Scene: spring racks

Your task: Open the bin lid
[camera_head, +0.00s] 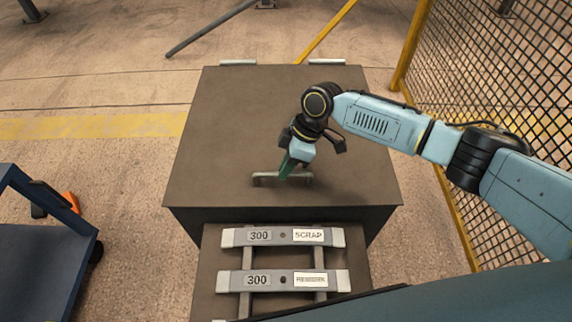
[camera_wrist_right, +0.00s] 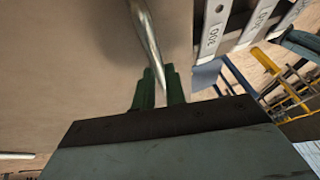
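The bin (camera_head: 199,219) stands in the middle of the head view with its flat brown lid (camera_head: 228,110) down. A grey bar handle (camera_head: 263,181) sits near the lid's front edge and also shows in the right wrist view (camera_wrist_right: 146,32). My right gripper (camera_head: 289,174) reaches down onto the handle. In the right wrist view its green fingers (camera_wrist_right: 160,80) stand close on either side of the bar, with little gap, and look shut on it. My left gripper is not in view.
In front of the bin are two grey labelled bars, SCRAP (camera_head: 282,237) and a second one (camera_head: 283,281). A mesh fence (camera_head: 490,75) with a yellow post stands at the right. A blue cart (camera_head: 45,250) is at the left. Floor between cart and bin is clear.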

